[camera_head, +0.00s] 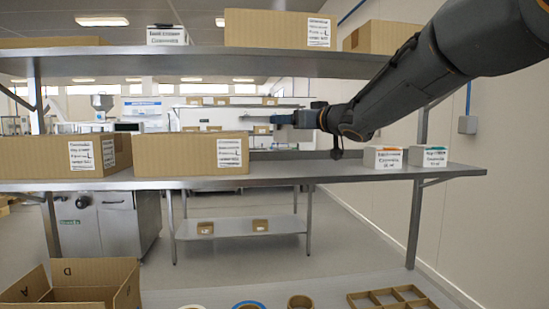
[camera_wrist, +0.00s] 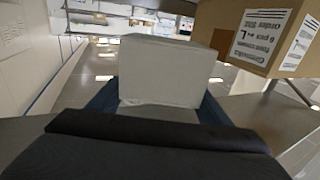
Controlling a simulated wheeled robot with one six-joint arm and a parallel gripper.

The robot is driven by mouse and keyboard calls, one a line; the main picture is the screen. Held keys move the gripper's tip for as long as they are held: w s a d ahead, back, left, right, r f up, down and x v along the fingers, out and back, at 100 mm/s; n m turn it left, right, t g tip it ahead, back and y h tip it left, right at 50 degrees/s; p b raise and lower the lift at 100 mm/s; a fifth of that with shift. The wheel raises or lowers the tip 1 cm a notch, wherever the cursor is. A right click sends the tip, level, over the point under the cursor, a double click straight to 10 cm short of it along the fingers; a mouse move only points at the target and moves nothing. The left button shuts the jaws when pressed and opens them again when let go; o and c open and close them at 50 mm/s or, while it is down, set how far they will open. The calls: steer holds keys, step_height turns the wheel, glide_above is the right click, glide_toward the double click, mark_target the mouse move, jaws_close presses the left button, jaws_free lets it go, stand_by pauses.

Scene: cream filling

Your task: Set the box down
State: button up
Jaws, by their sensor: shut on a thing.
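A plain white box (camera_wrist: 165,70) fills the middle of the wrist view, between the blue fingers of my gripper (camera_wrist: 160,100). My gripper is shut on it. In the head view my gripper (camera_head: 284,119) reaches in from the right and hangs above the middle shelf (camera_head: 300,179), between the upper and middle boards. The held box is hard to make out there against the pale background. Two small white boxes, one orange-topped (camera_head: 383,159) and one teal-topped (camera_head: 428,157), stand on the shelf's right part.
Large brown cartons stand on the shelf's left (camera_head: 75,156) and centre-left (camera_head: 195,155); a labelled carton (camera_wrist: 257,35) is near the held box in the wrist view. The upper shelf (camera_head: 190,63) is above. The shelf between the centre carton and the white boxes looks clear.

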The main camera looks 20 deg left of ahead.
steer(key=shift+s+a+f+p, duration=0.1)
steer(key=shift+f+p, duration=0.3)
steer(key=shift+f, duration=3.55)
steer(key=shift+f, duration=0.15)
steer(key=o, duration=1.1)
steer(key=shift+r, duration=0.2)
steer(key=b+v, duration=0.3)
steer(key=v, duration=0.9)
steer(key=shift+b, duration=0.35)
